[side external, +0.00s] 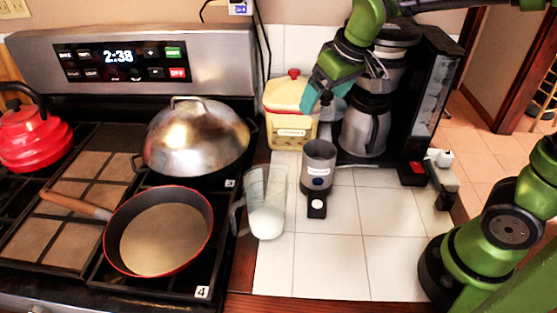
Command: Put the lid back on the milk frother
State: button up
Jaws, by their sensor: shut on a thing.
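The milk frother (318,168) is a dark grey cylinder standing upright on the white tiled counter, with its top open and a black base with a round button (317,205) in front. My gripper (324,97) reaches down from the upper right, behind and above the frother. It is shut on a small greyish lid (332,107), held above the frother's rim and apart from it. The teal part of my gripper and the busy background hide much of the lid, so its tilt is hard to tell.
A glass pitcher of milk (267,215) stands left of the frother. A cream canister (290,115) and a coffee maker (368,125) stand behind. The stove holds a pan (165,235), a domed wok (195,140) and a red kettle (35,135). Front tiles are clear.

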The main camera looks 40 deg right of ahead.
aim_at(329, 101)
notch_tip(329, 101, down, 10)
dwell(0.8)
jog(key=shift+f, duration=0.15)
dwell(1.9)
jog(key=o, duration=0.7)
jog(key=shift+c, duration=0.2)
jog(key=shift+r, duration=3.5)
jog(key=shift+c, duration=0.5)
grip_shut()
